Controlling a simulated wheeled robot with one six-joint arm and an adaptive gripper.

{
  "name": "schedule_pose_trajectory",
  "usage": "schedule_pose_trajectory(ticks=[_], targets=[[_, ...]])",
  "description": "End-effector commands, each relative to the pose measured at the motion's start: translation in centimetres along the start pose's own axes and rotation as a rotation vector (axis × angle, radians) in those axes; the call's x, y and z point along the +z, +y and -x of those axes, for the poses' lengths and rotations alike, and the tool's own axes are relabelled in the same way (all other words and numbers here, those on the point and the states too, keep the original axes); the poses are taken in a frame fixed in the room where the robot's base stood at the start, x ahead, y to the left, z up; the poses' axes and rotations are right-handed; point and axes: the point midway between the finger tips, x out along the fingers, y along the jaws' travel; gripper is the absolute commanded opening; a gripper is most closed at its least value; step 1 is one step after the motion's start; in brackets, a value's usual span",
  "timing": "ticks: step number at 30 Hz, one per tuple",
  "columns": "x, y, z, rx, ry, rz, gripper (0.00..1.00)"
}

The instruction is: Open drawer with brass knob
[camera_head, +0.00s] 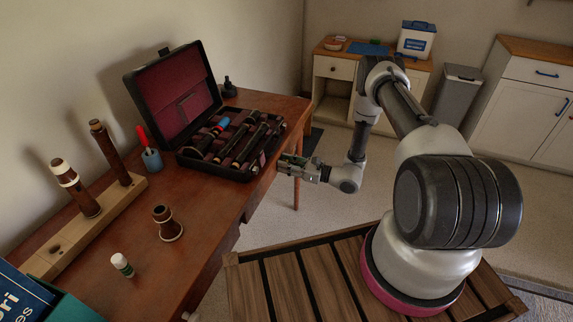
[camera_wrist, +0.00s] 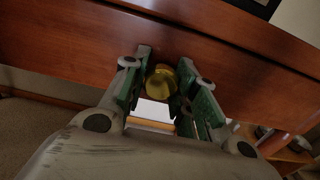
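The brass knob (camera_wrist: 161,81) sits on a reddish-brown wooden front (camera_wrist: 60,40) in the wrist view. My gripper (camera_wrist: 164,62) has one green-padded finger on each side of it. The gaps at the knob's sides are too small to tell whether the fingers touch it. In the head view, my gripper (camera_head: 284,163) is low beside the right edge of the wooden desk (camera_head: 200,225). I cannot tell whether the drawer stands open.
An open instrument case (camera_head: 215,172) lies on the desk near its right edge. A slatted wooden bench (camera_head: 290,290) is in front, with carpet between.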

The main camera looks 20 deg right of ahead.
Motion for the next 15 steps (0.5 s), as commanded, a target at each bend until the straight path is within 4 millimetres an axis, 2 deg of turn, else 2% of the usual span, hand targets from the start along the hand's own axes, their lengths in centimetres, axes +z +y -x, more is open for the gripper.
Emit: schedule_pose_trajectory(ticks=[9, 15], targets=[[0.0, 0.0, 0.4, -0.001, 0.000, 0.000, 0.00], [0.0, -0.1, 2.6, -0.003, 0.001, -0.002, 0.00]])
